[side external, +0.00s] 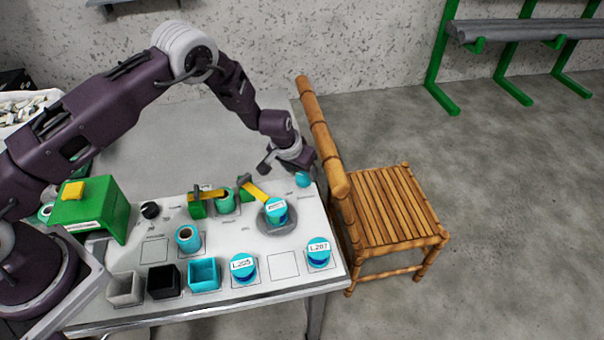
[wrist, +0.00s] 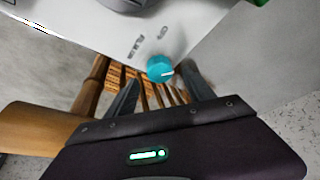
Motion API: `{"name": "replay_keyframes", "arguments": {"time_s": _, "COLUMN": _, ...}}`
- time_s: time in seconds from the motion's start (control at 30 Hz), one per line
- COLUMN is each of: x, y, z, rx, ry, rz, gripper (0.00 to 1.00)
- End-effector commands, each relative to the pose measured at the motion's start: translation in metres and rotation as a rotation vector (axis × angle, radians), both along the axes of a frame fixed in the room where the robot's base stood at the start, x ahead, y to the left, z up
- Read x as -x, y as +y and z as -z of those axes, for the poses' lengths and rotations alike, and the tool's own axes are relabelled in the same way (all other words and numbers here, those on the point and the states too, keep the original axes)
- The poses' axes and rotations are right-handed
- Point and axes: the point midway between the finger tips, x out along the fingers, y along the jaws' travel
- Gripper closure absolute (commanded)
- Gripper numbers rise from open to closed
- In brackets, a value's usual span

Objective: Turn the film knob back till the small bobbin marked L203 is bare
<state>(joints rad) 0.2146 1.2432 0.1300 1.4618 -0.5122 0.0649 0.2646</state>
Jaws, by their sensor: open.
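The film knob (side external: 302,180) is a teal round knob at the far right corner of the white bench panel. In the wrist view the knob (wrist: 160,68) shows a white pointer line, with small lettering beside it. My gripper (side external: 301,168) is open over the knob. In the wrist view the fingers (wrist: 159,78) stand either side of it; contact cannot be told. A small teal bobbin (side external: 276,212) with a white label sits on a grey round plate; its label is unreadable. Two more labelled teal bobbins stand at the front: one reads L205 (side external: 244,270), the other (side external: 319,254) possibly L207.
A teal spool (side external: 188,239), a green spool (side external: 225,202) and yellow arms stand mid-panel. A green box (side external: 91,209) and black knob (side external: 150,210) are at left. Open grey, black and teal bins (side external: 203,274) line the front. A bamboo chair (side external: 385,214) stands against the bench's right edge.

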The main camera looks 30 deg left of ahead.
Motion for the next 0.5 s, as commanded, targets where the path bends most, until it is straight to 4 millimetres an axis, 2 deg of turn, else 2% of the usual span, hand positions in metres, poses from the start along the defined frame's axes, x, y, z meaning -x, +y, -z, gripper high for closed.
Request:
{"name": "replay_keyframes", "arguments": {"time_s": 0.1, "x": 0.009, "y": 0.000, "z": -0.023, "rx": 0.000, "ry": -0.002, "rz": 0.000, "gripper": 0.38}}
{"name": "replay_keyframes", "arguments": {"time_s": 0.2, "x": 0.013, "y": -0.001, "z": -0.034, "rx": 0.000, "ry": -0.002, "rz": 0.000, "gripper": 0.38}}
{"name": "replay_keyframes", "arguments": {"time_s": 0.5, "x": 0.015, "y": -0.001, "z": -0.037, "rx": 0.000, "ry": 0.000, "rz": 0.001, "gripper": 0.38}}
